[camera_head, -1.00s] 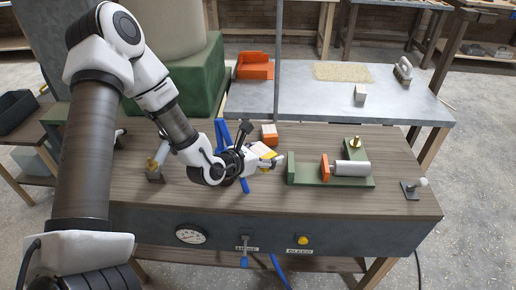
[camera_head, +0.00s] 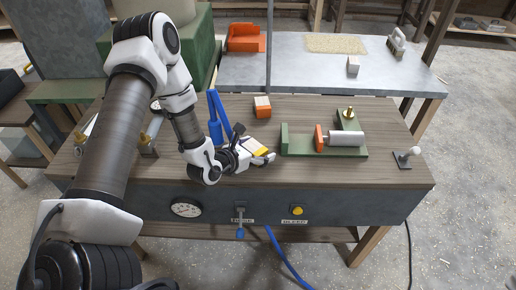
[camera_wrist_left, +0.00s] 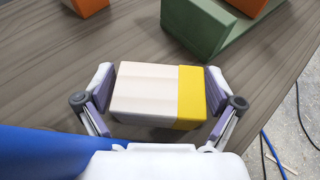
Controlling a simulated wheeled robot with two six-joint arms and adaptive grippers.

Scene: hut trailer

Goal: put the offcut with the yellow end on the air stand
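The offcut is a pale wooden block with a yellow end (camera_head: 258,148); it also shows in the left wrist view (camera_wrist_left: 150,88). The left wrist view shows both fingers (camera_wrist_left: 160,95). The block's height above the wooden top is hard to tell. A green fixture (camera_head: 300,146) with an orange jaw and a metal cylinder stands to the right; I take it as the air stand. My right gripper is not in view.
An offcut with an orange end (camera_head: 262,106) stands behind my gripper. Blue uprights (camera_head: 216,118) stand close to its left. A gauge (camera_head: 186,208), a blue-handled valve (camera_head: 240,233) and a yellow button (camera_head: 297,211) are on the bench front. A grey table (camera_head: 300,74) lies behind.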

